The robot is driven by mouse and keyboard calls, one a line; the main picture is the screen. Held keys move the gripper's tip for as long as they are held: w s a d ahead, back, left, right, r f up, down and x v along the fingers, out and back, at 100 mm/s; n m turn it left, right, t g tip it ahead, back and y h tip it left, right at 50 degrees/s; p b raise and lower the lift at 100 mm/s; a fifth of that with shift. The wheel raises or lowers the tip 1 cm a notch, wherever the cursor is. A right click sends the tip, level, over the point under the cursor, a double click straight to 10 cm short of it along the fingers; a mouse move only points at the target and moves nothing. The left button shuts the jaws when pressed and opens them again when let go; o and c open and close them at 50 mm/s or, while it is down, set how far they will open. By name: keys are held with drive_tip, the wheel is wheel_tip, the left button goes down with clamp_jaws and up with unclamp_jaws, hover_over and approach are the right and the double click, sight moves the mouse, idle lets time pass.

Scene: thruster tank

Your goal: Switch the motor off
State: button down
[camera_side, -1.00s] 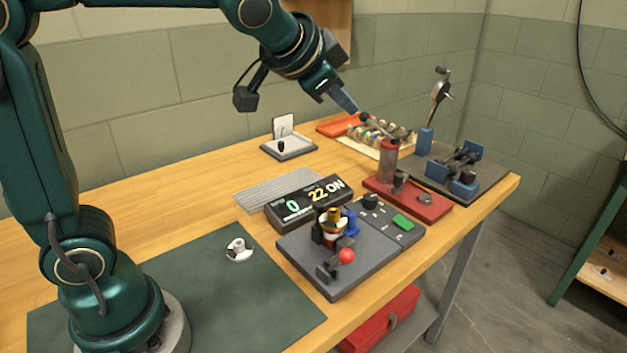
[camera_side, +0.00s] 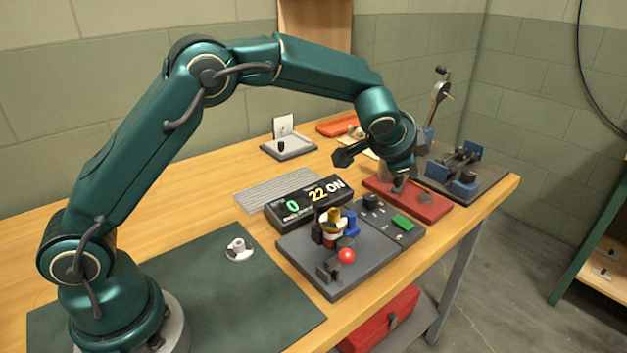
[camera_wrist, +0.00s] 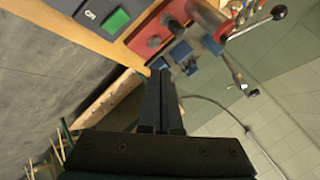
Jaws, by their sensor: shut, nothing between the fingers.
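The dark control box (camera_side: 376,203) stands at the right end of the grey motor plate, with a black knob (camera_side: 371,200) and a green button (camera_side: 403,222). The button also shows at the top left of the wrist view (camera_wrist: 115,20). The display (camera_side: 310,200) reads 0, 22 and ON. The motor unit (camera_side: 333,222) with a brass top stands on the grey plate. My gripper (camera_wrist: 160,72) is shut and empty.
A red base (camera_side: 425,203) with a grey cylinder, partly hidden by my wrist, is close to the control box. A red ball lever (camera_side: 347,256) rises at the plate's front. A blue clamp fixture (camera_side: 463,170) stands at right. The green mat (camera_side: 215,290) is mostly clear.

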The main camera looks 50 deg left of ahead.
sight(396, 221)
drive_tip(key=shift+a+f, duration=0.2)
drive_tip(key=shift+f, duration=1.25)
drive_tip(key=shift+a+f, duration=0.15)
drive_tip(key=shift+f, duration=1.3)
drive_tip(key=shift+a+f, duration=0.2)
drive_tip(key=shift+f, duration=1.25)
drive_tip(key=shift+f, duration=0.15)
drive_tip(key=shift+f, duration=0.25)
drive_tip(key=shift+a+f, duration=0.1)
drive_tip(key=shift+f, duration=0.2)
drive_tip(key=shift+r, duration=0.75)
drive_tip(key=shift+d+r, duration=0.2)
drive_tip(key=shift+r, duration=1.05)
drive_tip(key=shift+d+r, duration=0.2)
drive_tip(key=shift+r, duration=1.05)
